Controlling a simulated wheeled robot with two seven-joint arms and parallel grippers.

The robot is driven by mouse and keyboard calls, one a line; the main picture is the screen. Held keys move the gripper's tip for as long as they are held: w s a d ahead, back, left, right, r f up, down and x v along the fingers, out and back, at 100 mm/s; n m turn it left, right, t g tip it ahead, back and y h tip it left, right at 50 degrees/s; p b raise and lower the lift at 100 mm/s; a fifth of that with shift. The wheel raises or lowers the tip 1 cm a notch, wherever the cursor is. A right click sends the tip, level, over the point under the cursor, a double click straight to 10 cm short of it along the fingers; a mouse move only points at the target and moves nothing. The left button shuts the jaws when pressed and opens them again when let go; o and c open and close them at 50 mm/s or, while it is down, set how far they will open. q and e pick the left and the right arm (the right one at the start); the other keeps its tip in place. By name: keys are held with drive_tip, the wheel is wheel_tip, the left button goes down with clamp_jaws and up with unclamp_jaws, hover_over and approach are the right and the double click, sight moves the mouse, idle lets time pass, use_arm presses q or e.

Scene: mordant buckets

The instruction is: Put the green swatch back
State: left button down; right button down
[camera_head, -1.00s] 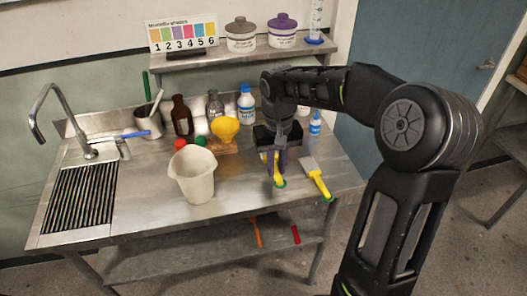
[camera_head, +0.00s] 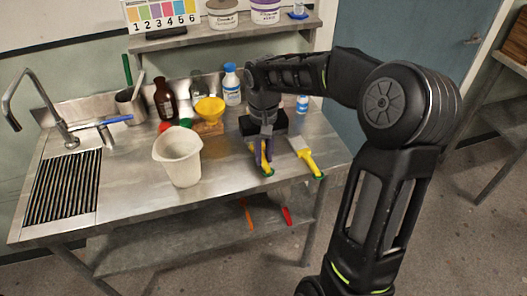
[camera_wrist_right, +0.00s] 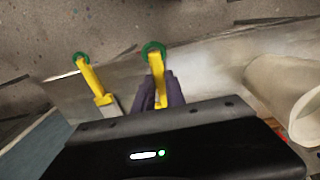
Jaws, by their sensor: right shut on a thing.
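My right gripper (camera_head: 263,155) is low over the right part of the steel counter, its two purple-grey fingers shut on a yellow handle (camera_head: 267,160) with a green ring at its end. In the right wrist view the fingers (camera_wrist_right: 160,90) close on both sides of this yellow handle (camera_wrist_right: 157,75), and the green ring (camera_wrist_right: 153,49) sticks out past them. The rest of the held thing is hidden. A numbered chart of coloured swatches (camera_head: 162,14) stands on the wall shelf, cut by the top edge. I cannot make out a loose green swatch. My left gripper is out of view.
A yellow-handled scraper (camera_head: 306,157) lies right of my gripper, near the counter's edge. A white jug (camera_head: 182,163) stands to the left. Behind are a yellow funnel (camera_head: 209,110), a brown bottle (camera_head: 164,100) and a white bottle (camera_head: 231,85). The front middle counter is clear.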

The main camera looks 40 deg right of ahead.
sight(264, 176)
drive_tip(key=shift+f+b, duration=1.55)
drive_tip(key=shift+f, duration=1.1)
drive_tip(key=c, duration=1.3)
unclamp_jaws()
drive_tip(key=shift+r+b, duration=0.3)
drive_tip(key=shift+r, duration=3.65)
